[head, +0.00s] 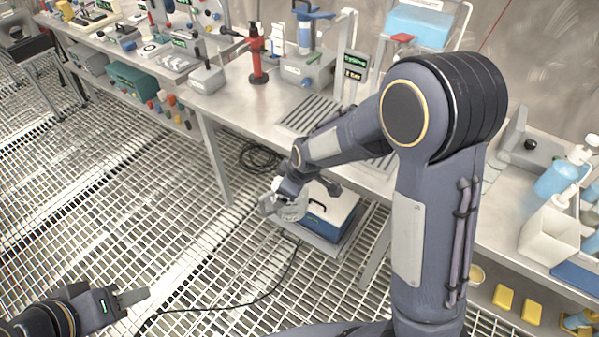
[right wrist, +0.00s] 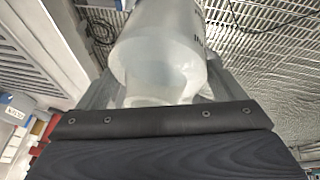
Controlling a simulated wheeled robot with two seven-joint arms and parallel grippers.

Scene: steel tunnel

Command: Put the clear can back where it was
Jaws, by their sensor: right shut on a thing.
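The clear can (head: 292,209) is whitish and see-through. It is in my right gripper (head: 285,201), below the bench's front edge in the head view. In the right wrist view the can (right wrist: 163,55) fills the space between the two grey fingers, with dark print on its side. The gripper is shut on it. In the head view the can overlaps the blue box with a white lid (head: 333,205); I cannot tell whether they touch. My left gripper (head: 133,297) is at the lower left, over the grating, away from the can. Its finger opening is unclear.
A steel bench (head: 225,103) runs along the wall, with a red stand (head: 257,60), a slotted drain plate (head: 309,115) and a white container (head: 549,235) on it. A black cable (head: 262,157) lies coiled on the floor. The open grating at left is mostly clear.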

